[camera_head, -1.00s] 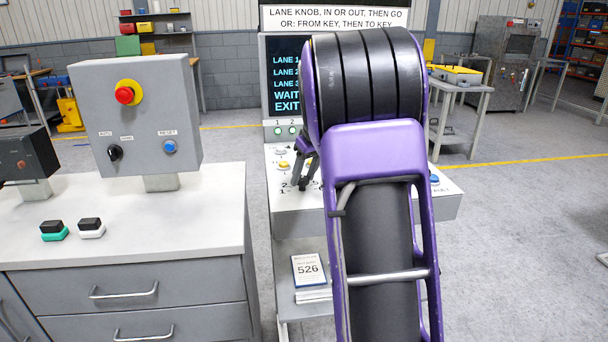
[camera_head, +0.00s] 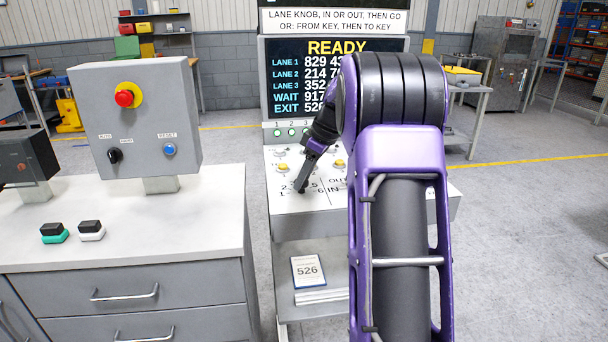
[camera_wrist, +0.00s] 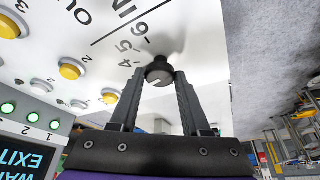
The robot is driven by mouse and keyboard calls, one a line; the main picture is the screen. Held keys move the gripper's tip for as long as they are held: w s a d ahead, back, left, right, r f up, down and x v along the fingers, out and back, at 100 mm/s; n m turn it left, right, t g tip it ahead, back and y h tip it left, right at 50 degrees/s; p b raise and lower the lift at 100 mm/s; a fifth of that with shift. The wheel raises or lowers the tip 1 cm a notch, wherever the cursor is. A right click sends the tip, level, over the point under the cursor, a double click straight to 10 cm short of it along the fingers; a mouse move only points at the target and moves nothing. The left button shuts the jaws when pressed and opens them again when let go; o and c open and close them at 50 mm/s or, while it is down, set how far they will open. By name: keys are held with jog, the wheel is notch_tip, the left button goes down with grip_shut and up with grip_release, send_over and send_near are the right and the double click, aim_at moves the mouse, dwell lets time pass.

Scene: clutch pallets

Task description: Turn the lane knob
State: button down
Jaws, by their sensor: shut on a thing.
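The lane knob (camera_wrist: 158,70) is a small black round knob on the white control panel (camera_head: 290,228), with lane numbers printed around it. My gripper (camera_wrist: 159,76) is shut on the knob, one dark finger on each side, in the wrist view. In the head view my gripper (camera_head: 301,186) reaches down to the panel's left part at a slant, and the knob is mostly hidden by the fingers. I cannot tell which number the knob points to.
Yellow buttons (camera_head: 283,167) stand near the knob on the panel. A screen (camera_head: 290,80) behind shows READY and lane rows, partly covered by my arm. A grey box with a red button (camera_head: 124,97) stands on the counter (camera_head: 215,220) at left.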

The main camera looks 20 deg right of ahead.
jog(key=shift+n, duration=0.6)
jog(key=shift+c, duration=1.9)
grip_release()
jog(key=p+v, duration=0.3)
jog(key=v, duration=1.4)
jog(key=shift+w+d+r, duration=0.2)
jog(key=shift+d+r, duration=0.05)
jog(key=shift+d, duration=0.05)
